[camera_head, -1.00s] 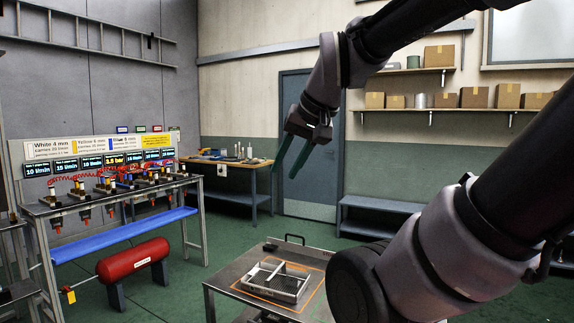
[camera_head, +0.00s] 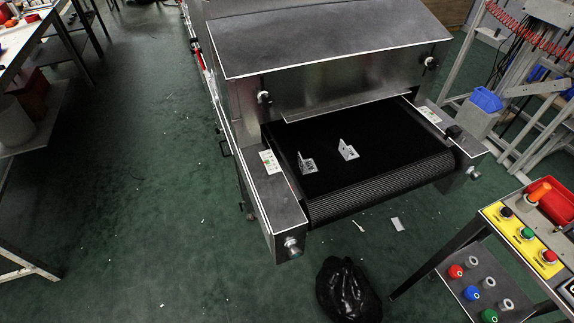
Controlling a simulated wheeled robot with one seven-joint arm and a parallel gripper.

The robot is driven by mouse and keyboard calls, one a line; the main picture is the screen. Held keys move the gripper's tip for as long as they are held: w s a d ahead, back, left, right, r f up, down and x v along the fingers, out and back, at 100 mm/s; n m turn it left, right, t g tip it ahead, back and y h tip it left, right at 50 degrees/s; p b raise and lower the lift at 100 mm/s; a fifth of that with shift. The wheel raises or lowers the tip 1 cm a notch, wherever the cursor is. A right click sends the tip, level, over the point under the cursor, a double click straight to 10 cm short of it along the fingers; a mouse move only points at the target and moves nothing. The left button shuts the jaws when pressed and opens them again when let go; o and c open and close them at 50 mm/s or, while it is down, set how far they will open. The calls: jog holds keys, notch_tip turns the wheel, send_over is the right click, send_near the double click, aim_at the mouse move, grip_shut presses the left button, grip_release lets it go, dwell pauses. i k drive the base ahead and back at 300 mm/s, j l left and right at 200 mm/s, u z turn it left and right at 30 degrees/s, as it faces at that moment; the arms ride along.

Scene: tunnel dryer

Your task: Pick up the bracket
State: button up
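Two small light-grey L-shaped brackets stand on the black conveyor belt (camera_head: 375,150) at the mouth of the tunnel dryer (camera_head: 330,50). The left bracket (camera_head: 306,164) is close to the belt's left edge. The right bracket (camera_head: 347,150) is nearer the middle and slightly farther in. They stand apart from each other, each with an upright plate and a flat foot. My gripper is not in view now. Which bracket the task means cannot be told.
A black bag (camera_head: 347,290) lies on the floor before the dryer. A button panel (camera_head: 525,235) on a cart stands at front right. A blue bin (camera_head: 486,99) is behind it. A bench (camera_head: 30,45) stands at left. Green floor (camera_head: 150,200) between is mostly clear.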

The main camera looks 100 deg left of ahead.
aim_at(307, 166)
jog(key=u, duration=3.3)
